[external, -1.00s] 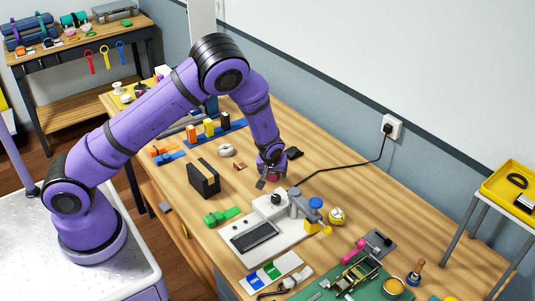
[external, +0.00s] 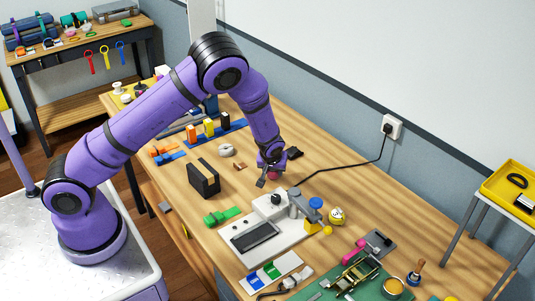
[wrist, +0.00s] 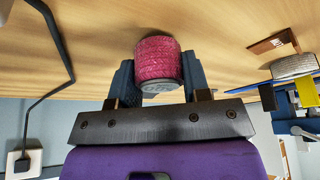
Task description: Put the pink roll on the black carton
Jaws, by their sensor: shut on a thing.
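The pink roll (wrist: 158,60) is a short spool of woven pink strap. It sits between the two fingers of my gripper (wrist: 152,82) in the wrist view. My gripper is shut on it. In the external view my gripper (external: 272,175) is low over the table, and the roll (external: 273,176) shows only in part below the fingers. I cannot tell whether the roll touches the table.
A white device (external: 265,232) with a grey lever stands in front of my gripper. A black cable (external: 345,170) runs to the wall socket (external: 391,127). A green clamp-like thing (external: 222,216) lies near the carton. A white roll (external: 226,150) lies behind it.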

